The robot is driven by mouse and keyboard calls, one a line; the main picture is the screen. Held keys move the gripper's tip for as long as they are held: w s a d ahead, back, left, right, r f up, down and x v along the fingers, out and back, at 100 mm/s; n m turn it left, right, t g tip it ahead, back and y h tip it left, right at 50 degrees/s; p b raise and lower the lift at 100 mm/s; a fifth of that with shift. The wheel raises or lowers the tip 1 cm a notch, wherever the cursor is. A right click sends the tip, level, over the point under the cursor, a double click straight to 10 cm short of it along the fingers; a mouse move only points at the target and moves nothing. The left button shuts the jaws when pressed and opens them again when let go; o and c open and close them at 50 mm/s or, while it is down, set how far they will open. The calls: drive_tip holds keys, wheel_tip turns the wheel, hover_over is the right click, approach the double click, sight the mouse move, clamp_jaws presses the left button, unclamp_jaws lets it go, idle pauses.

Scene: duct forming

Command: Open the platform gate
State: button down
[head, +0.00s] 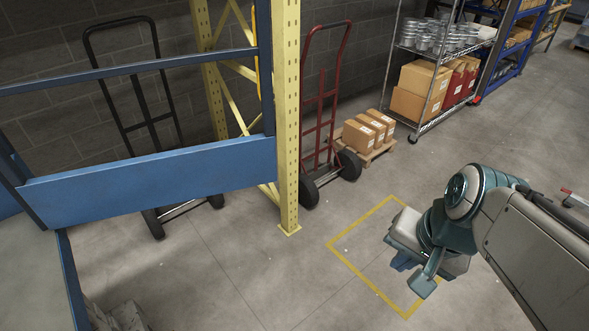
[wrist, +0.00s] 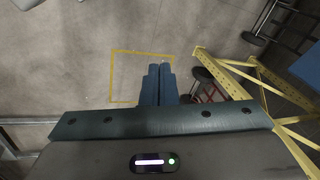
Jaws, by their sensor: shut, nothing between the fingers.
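The blue platform railing (head: 150,180), with a top rail and a solid lower panel, fills the left of the head view. It reaches to a blue post (head: 265,70) in front of a yellow upright. Which part of it is the gate, and whether it stands open, I cannot tell. A blue piece shows at the right edge of the wrist view (wrist: 306,66). My gripper (head: 401,263) is over the floor at right, well apart from the railing. Its two blue fingers (wrist: 158,72) are together in the wrist view, with nothing between them.
A yellow rack upright (head: 289,120) stands beside the railing. Black (head: 137,95) and red (head: 319,110) hand trucks lean near the wall. Boxes on a pallet (head: 377,151) and a wire shelf (head: 395,55) stand behind. The yellow-outlined floor square (head: 345,262) is clear.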

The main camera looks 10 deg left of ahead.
drive_tip(key=a+f+m+g+y+b, duration=0.2)
drive_tip(key=a+f+m+y, duration=0.1)
drive_tip(key=a+m, duration=0.25)
drive_tip(key=m+t+y+b, duration=0.6)
drive_tip(key=m+y, duration=0.6)
drive_tip(key=m, duration=1.8)
approach(263, 166)
drive_tip(key=s+a+g, duration=0.1)
drive_tip(key=a, duration=0.2)
drive_tip(key=shift+w+a+n, duration=0.25)
drive_tip(key=shift+w+a, duration=0.7)
drive_tip(key=shift+w, duration=0.2)
drive_tip(key=shift+w+a+f, duration=0.1)
drive_tip(key=shift+w+a, duration=0.2)
drive_tip(key=shift+w, duration=0.15)
drive_tip(key=shift+w, duration=0.1)
